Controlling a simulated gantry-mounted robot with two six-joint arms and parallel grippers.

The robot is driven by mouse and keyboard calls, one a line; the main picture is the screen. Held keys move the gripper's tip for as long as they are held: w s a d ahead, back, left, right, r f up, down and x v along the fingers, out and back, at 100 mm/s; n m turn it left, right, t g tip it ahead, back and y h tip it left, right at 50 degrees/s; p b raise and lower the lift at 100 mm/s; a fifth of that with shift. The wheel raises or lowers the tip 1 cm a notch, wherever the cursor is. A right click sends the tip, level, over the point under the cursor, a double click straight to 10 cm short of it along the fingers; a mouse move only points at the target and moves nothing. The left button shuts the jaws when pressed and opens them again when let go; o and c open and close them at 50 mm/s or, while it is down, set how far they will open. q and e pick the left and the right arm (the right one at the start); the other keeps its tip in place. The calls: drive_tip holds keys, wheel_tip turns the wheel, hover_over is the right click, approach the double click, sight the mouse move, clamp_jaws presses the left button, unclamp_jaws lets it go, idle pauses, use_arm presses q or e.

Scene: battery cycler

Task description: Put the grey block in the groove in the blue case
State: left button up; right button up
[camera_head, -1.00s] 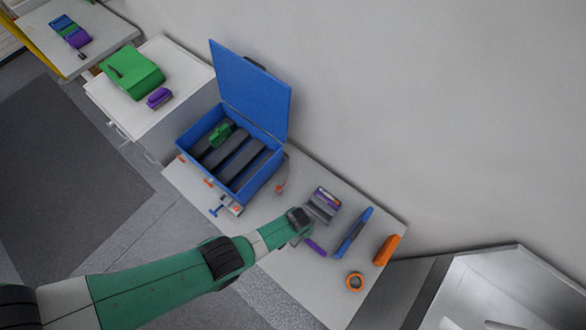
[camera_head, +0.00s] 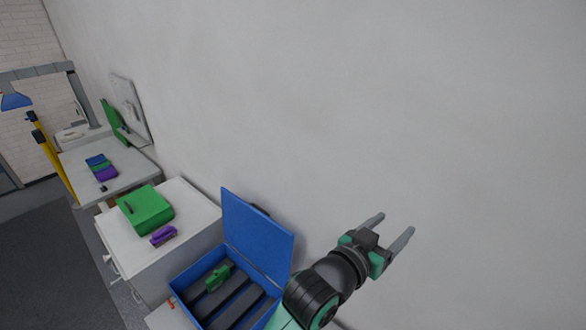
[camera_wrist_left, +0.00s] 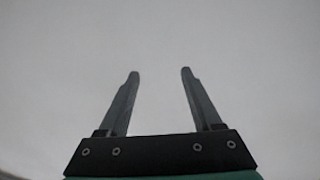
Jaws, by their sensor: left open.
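The blue case (camera_head: 257,241) stands open at the bottom centre of the head view, its lid up. Dark grooves (camera_head: 236,302) run inside it, and a small green item (camera_head: 217,278) sits in there. The case's lower part is cut off by the frame edge. My left gripper (camera_head: 395,224) is raised in front of the wall, to the right of the case lid, with its fingers apart and empty. In the left wrist view, its open fingers (camera_wrist_left: 160,74) show only plain grey between them. No grey block is recognisable now. My right gripper is not in view.
Left of the case, a white cabinet (camera_head: 190,215) carries a green box (camera_head: 146,210) and a purple item (camera_head: 163,235). Further left, a table (camera_head: 125,180) holds a coloured stack (camera_head: 101,167). The wall (camera_head: 420,120) behind my gripper is bare.

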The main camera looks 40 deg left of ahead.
use_arm(q)
drive_tip(key=s+a+r+t, duration=0.2)
drive_tip(key=s+r+t, duration=0.15)
drive_tip(key=r, duration=0.65)
drive_tip(key=s+a+r+t, duration=0.15)
drive_tip(key=s+r, duration=0.25)
drive_tip(key=r, duration=0.5)
drive_tip(key=s+a+r+t, duration=0.2)
drive_tip(key=s+r+t, duration=0.3)
drive_tip(key=s+r, duration=0.8)
drive_tip(key=shift+s+a+m+t, duration=0.25)
drive_tip(key=shift+s+m+t, duration=0.15)
drive_tip(key=shift+s, duration=0.55)
